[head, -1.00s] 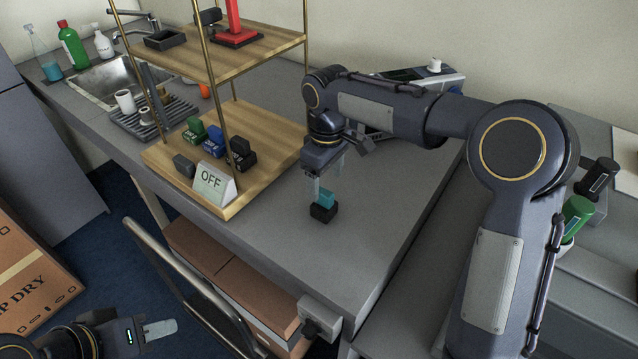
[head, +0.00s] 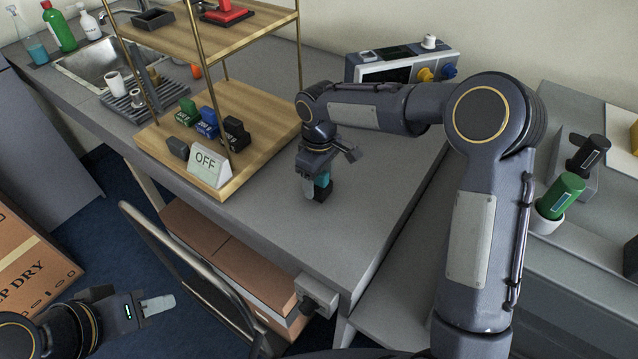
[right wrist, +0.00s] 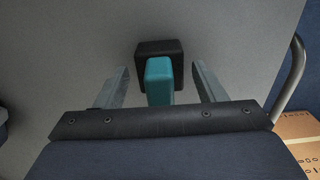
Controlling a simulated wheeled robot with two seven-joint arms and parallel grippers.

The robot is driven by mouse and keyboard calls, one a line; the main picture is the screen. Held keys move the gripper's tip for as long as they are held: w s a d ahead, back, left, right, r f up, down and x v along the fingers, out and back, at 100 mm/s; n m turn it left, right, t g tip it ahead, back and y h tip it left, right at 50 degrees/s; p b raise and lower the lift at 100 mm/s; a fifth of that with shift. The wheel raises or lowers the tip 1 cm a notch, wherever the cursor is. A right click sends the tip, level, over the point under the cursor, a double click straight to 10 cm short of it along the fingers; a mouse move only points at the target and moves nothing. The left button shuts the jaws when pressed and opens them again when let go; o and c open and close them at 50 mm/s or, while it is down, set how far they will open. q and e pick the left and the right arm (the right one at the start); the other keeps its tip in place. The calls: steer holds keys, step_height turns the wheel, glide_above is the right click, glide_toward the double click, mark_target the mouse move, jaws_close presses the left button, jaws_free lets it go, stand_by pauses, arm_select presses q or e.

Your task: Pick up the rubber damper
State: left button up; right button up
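The rubber damper (head: 325,190), which I take to be the small black block with a teal top, stands on the grey table. My right gripper (head: 314,186) is above and around it and partly hides it in the head view. In the right wrist view the teal top (right wrist: 159,82) lies between the two fingers, with a gap on each side, so the gripper is open. The black base (right wrist: 150,49) shows beyond it. My left gripper (head: 155,306) is at the lower left, over the floor, away from the table; its finger spacing is unclear.
A wooden shelf (head: 262,105) with an OFF sign (head: 208,161), dark, green and blue blocks stands left of the damper. A device with yellow and blue knobs (head: 400,68) is behind. A chair (head: 180,265) stands in front. Table around the damper is clear.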

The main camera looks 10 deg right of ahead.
steer(key=c, duration=0.9)
